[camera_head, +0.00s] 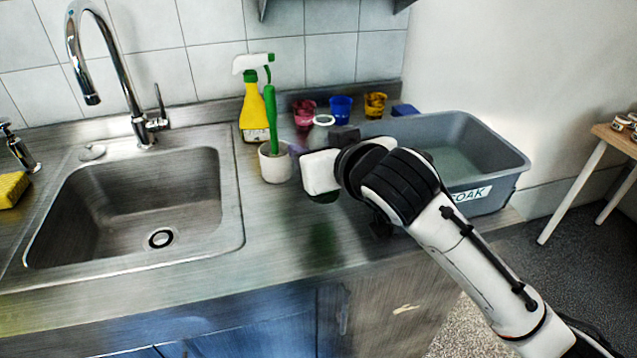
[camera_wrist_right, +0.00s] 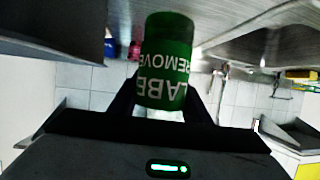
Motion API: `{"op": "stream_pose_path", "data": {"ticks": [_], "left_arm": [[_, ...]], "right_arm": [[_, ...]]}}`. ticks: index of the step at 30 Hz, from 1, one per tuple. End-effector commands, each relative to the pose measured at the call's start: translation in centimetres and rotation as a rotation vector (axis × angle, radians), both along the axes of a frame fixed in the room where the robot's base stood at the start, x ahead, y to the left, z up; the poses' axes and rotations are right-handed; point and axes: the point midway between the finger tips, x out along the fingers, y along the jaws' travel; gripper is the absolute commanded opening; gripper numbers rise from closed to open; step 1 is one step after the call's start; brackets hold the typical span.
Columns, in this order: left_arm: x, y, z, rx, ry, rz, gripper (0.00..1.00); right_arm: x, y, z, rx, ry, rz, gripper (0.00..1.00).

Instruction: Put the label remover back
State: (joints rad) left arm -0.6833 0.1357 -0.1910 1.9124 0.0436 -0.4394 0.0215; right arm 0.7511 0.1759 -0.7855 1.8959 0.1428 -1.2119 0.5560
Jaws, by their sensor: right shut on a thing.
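The label remover is a green bottle (camera_wrist_right: 167,60) with white lettering, seen upside down in the right wrist view. My right gripper (camera_wrist_right: 163,105) is shut on it, with a dark finger on each side. In the head view my right gripper (camera_head: 330,160) is above the counter, right of the white pot, and hides most of the bottle. A pale ring-topped piece (camera_head: 324,121) shows just behind it, probably the bottle's top. A dim green patch lies on the counter below the gripper. My left gripper is not in view.
A white pot (camera_head: 275,166) with a green brush and a yellow spray bottle (camera_head: 254,108) stand left of my gripper. Red, blue (camera_head: 340,108) and yellow (camera_head: 375,104) cups line the back. A grey SOAK bin (camera_head: 510,165) is at right, the sink (camera_head: 140,205) at left.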

Motion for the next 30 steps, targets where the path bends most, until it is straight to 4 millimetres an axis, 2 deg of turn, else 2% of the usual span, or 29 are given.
{"op": "stream_pose_path", "data": {"ticks": [1,8,14,25,26,29,30], "left_arm": [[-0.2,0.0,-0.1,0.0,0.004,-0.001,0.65],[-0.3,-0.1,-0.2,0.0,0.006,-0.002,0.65],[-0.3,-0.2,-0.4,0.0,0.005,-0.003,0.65],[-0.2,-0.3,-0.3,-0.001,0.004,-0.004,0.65],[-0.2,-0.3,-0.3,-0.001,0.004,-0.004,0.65],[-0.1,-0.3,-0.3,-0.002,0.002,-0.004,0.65],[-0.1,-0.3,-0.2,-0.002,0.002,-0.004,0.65]], "right_arm": [[0.0,-0.1,-0.8,-0.001,0.001,-0.001,0.15],[0.0,-0.1,-2.5,0.0,-0.001,-0.001,0.15],[0.0,-0.1,-5.2,-0.001,0.001,-0.002,0.15],[0.0,-0.1,-5.6,0.001,-0.002,-0.001,0.15],[0.0,-0.1,-5.7,0.001,-0.001,-0.002,0.45],[0.0,-0.1,-5.7,0.001,-0.001,-0.002,0.62],[0.0,-0.1,-5.7,0.001,-0.001,-0.002,0.62]]}}
